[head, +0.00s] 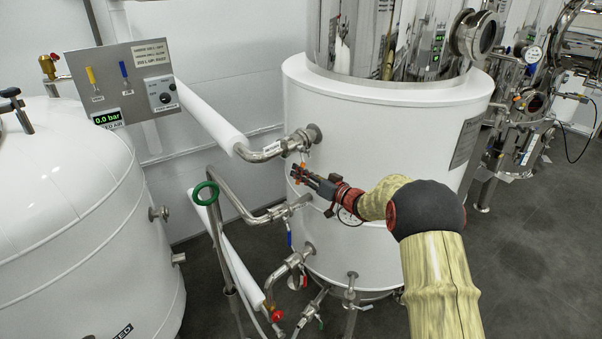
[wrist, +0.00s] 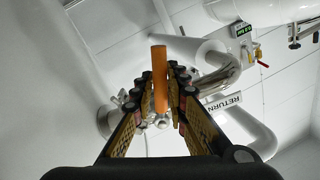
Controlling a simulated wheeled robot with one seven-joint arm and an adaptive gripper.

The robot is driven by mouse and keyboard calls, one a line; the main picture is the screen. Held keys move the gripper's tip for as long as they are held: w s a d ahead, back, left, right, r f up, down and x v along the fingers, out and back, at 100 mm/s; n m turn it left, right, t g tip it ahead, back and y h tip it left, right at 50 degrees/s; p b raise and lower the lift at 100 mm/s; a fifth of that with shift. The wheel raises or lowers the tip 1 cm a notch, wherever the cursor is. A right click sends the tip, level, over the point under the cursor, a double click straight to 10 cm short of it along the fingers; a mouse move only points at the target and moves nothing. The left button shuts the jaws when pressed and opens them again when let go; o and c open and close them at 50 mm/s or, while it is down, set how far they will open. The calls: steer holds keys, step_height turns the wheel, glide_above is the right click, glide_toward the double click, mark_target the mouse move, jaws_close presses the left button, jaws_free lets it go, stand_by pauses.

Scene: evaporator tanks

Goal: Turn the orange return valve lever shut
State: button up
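The orange return valve lever (wrist: 159,78) stands out as a straight bar between the two fingers of my gripper (wrist: 161,92) in the wrist view. The finger pads lie close against both sides of it, and the gripper looks shut on it. A metal valve part (wrist: 160,122) shows at the lever's lower end. In the head view my gripper (head: 303,177) is at the white tank's left side, below the upper pipe fitting; the lever is mostly hidden there by the fingers.
The white tank (head: 375,125) stands directly behind my gripper. A pipe with a RETURN label (wrist: 224,103) runs close on the right in the wrist view. A green handwheel (head: 206,193) and lower pipes with a red valve (head: 276,313) stand left and below. A control panel (head: 122,82) hangs at the back left.

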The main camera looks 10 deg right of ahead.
jaws_close()
stand_by(0.5)
steer(key=n+b, duration=0.1)
steer(key=w+d+n+b, duration=0.1)
steer(key=n+b, duration=0.1)
steer(key=d+n+b, duration=0.1)
steer(key=b, duration=0.1)
steer(key=shift+w+d+f+n, duration=0.2)
steer(key=shift+w+f+n, duration=0.05)
steer(key=shift+n, duration=0.05)
steer(key=shift+o, duration=1.7)
jaws_free()
steer(key=shift+d, duration=0.1)
steer(key=shift+o, duration=0.5)
